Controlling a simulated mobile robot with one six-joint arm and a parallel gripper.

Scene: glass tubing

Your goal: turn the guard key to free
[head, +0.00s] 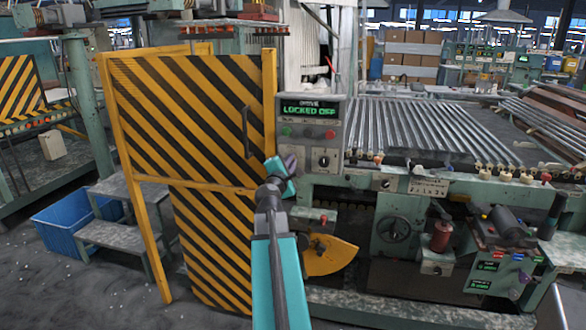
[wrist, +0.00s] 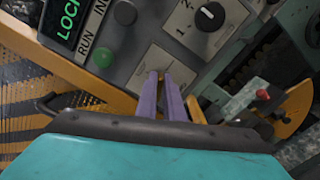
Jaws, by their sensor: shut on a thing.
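My gripper (wrist: 166,80) is at the lower left of the grey control panel (head: 307,150), its two purple fingers close together. The fingertips are at a pale plate (wrist: 172,62) on the panel and are shut on the guard key there, which they mostly hide; I cannot read its position. In the head view my gripper (head: 287,162) reaches up to the panel from below. The panel display (head: 308,109) reads LOCKED OFF in green. The yellow-and-black striped guard gate (head: 190,110) stands upright to the left.
A black selector knob (wrist: 210,17) on a plate marked 1 and 2 is right of my fingers. A green button (wrist: 103,57) is to their upper left. A yellow curved plate (head: 330,256) is below the panel. Glass tubes (head: 430,128) lie on the bed to the right.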

